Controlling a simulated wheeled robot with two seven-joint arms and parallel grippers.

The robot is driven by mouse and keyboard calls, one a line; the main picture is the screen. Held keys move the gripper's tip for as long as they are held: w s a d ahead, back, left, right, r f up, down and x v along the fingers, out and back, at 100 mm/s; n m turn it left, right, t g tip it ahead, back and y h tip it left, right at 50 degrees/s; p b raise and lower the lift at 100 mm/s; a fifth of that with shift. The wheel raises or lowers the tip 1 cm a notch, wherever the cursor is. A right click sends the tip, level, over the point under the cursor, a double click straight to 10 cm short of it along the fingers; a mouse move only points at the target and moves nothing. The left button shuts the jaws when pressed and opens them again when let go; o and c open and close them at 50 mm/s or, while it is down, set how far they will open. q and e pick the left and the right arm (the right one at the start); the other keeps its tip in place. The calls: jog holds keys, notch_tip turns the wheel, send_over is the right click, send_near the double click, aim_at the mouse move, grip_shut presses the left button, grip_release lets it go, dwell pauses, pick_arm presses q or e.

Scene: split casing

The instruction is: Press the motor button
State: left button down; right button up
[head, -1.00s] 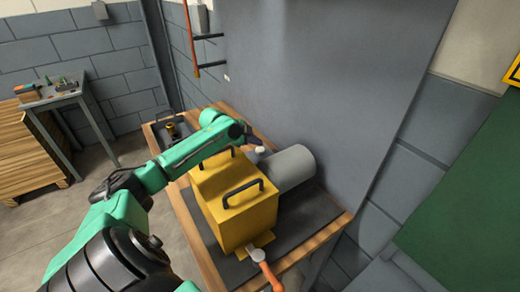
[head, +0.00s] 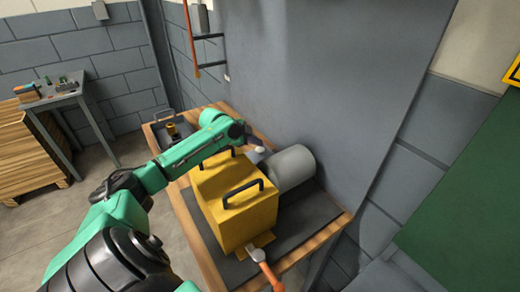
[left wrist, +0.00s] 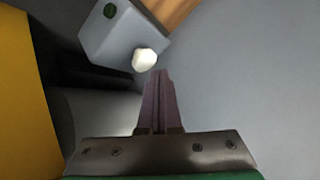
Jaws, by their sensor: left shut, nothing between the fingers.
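A small grey box (left wrist: 105,40) shows at the top of the left wrist view. It has a dark green round spot (left wrist: 110,11) on one face and a pale, rounded white knob (left wrist: 145,59) at its near corner. I cannot tell for sure which is the motor button. In the head view the white knob (head: 260,149) sits just behind the yellow casing (head: 238,198), near the grey motor cylinder (head: 291,168). My left gripper (left wrist: 158,74) is shut and empty, its tips close to the white knob. I cannot tell whether they touch. My right gripper is not in view.
The casing stands on a wood-edged bench (head: 186,213) against a grey panel (head: 330,80). It has black handles on top and an orange-handled lever (head: 268,272) at its near end. A small dark tray (head: 172,134) lies at the bench's far end.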

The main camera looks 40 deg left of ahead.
aim_at(257, 150)
pick_arm(q)
jog(key=shift+f, duration=0.45)
jog(key=shift+s+d+f, duration=0.15)
jog(key=shift+f, duration=0.55)
jog(key=shift+r+p, duration=0.6)
jog(key=shift+r, duration=0.5)
jog(key=shift+r, duration=0.1)
jog(key=shift+w+r+p, duration=0.2)
jog(key=shift+r+p, duration=0.15)
jog(key=shift+p, duration=0.1)
jog(key=r+p, duration=0.5)
jog(key=shift+a+r, duration=0.1)
jog(key=shift+a, duration=0.1)
